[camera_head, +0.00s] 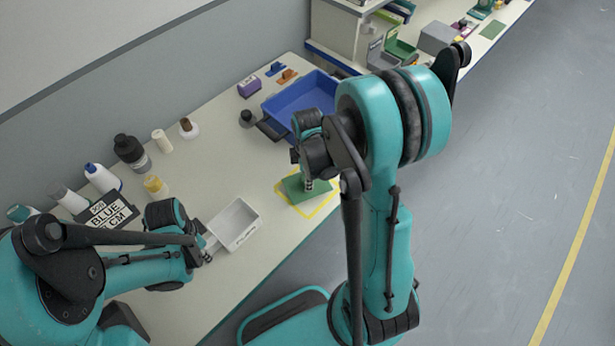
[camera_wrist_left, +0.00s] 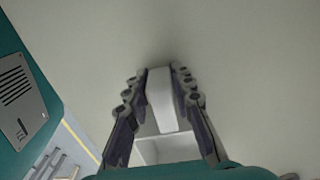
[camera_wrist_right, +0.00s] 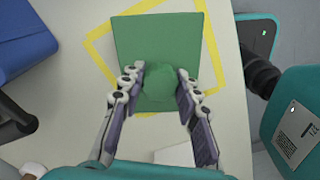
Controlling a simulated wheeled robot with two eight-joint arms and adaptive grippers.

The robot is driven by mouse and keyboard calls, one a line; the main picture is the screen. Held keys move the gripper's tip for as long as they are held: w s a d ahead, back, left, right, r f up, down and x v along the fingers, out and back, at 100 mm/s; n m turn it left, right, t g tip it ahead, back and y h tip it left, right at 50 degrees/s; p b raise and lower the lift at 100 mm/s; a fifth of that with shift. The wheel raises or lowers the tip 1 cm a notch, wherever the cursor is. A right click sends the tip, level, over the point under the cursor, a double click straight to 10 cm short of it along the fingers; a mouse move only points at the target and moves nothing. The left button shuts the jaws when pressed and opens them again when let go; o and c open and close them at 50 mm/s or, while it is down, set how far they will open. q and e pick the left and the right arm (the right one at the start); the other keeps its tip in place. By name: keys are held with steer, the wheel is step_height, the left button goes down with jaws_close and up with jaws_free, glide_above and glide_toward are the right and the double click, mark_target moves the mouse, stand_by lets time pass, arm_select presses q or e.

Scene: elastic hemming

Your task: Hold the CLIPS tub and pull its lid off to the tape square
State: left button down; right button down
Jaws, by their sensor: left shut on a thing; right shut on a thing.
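The tub (camera_head: 236,226) is a white, open rectangular box near the table's front edge. No CLIPS label shows. The green square lid (camera_wrist_right: 150,35) is off the tub, over the yellow tape square (camera_wrist_right: 97,45). My right gripper (camera_wrist_right: 159,84) is shut on the lid's round green knob (camera_wrist_right: 160,75). The lid is turned against the tape outline and partly hides it. I cannot tell whether it touches the table.
A blue bin (camera_head: 296,100) stands behind the lid. Bare table lies between tub and bottles.

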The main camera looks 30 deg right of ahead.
steer(key=shift+f, duration=0.45)
steer(key=c, duration=1)
jaws_free()
step_height(320, 180, up, 12)
arm_select(q)
steer(key=c, duration=1.2)
jaws_free()
